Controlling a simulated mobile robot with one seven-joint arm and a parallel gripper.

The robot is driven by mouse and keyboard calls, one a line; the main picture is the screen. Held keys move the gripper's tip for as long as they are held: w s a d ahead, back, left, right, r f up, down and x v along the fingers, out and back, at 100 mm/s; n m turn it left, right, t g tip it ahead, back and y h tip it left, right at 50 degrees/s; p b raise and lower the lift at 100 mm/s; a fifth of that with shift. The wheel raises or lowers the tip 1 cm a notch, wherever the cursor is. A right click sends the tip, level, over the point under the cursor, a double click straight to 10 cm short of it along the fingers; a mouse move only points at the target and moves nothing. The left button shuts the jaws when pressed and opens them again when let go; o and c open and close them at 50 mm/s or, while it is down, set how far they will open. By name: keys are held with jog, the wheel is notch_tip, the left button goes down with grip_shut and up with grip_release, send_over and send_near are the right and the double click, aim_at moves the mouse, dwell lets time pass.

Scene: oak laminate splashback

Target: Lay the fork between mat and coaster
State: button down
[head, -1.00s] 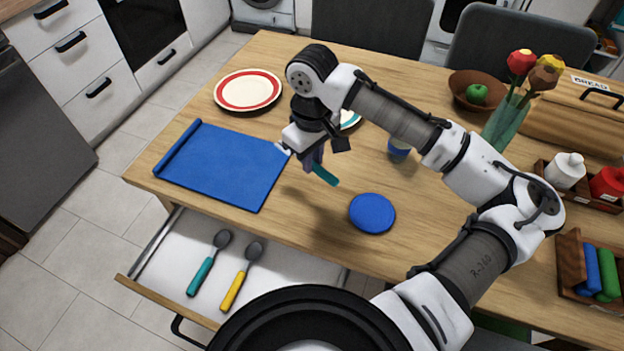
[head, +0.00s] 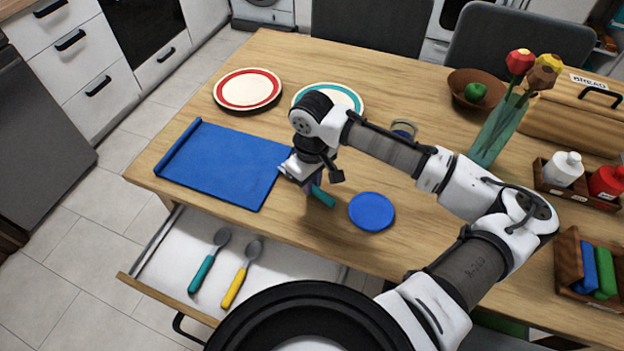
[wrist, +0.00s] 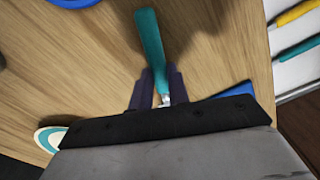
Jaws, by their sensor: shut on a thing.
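The blue mat (head: 222,165) lies on the table at the left, one edge rolled; a corner shows in the wrist view (wrist: 236,91). The round blue coaster (head: 371,211) lies to its right, and its edge shows at the top of the wrist view (wrist: 74,2). My gripper (head: 311,187) is between mat and coaster, shut on the fork (head: 323,198). In the wrist view the fork's teal handle (wrist: 150,40) sticks out beyond my fingers (wrist: 156,91); its head is mostly hidden. The fork is low over the table; I cannot tell if it touches.
An open drawer (head: 180,245) below the front edge holds a teal spoon (head: 208,265) and a yellow spoon (head: 240,275). Behind my gripper are a red-rimmed plate (head: 248,90), a teal-rimmed plate (head: 345,97) and a cup (head: 404,128). A flower vase (head: 495,135) stands right.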

jog(key=shift+f, duration=0.35)
jog(key=c, duration=1.3)
grip_release()
jog(key=shift+c, duration=0.2)
jog(key=shift+r, duration=0.1)
notch_tip(320, 180, up, 13)
jog(key=b, duration=0.1)
